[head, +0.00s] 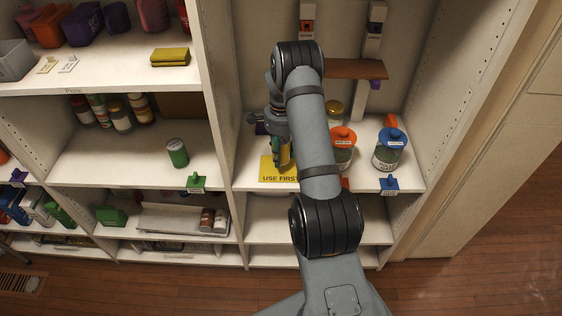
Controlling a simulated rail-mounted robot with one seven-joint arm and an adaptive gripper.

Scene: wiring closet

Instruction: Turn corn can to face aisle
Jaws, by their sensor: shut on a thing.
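My gripper (281,150) reaches down into the right bay and is partly hidden by my own arm. It is shut on a yellow and green thing (285,156), which looks like the corn can. The held can is at the back part of the yellow "USE FIRST" mat (279,178). Its label cannot be read, and I cannot tell whether it touches the mat. A separate green can (177,153) stands slightly tilted in the picture on the middle shelf of the left bay.
Two glass jars with an orange lid (343,136) and a blue lid (391,139) stand right of my arm. A jar with a gold lid (334,108) is behind. A white upright panel (215,95) divides the bays. The shelf around the green can is mostly clear.

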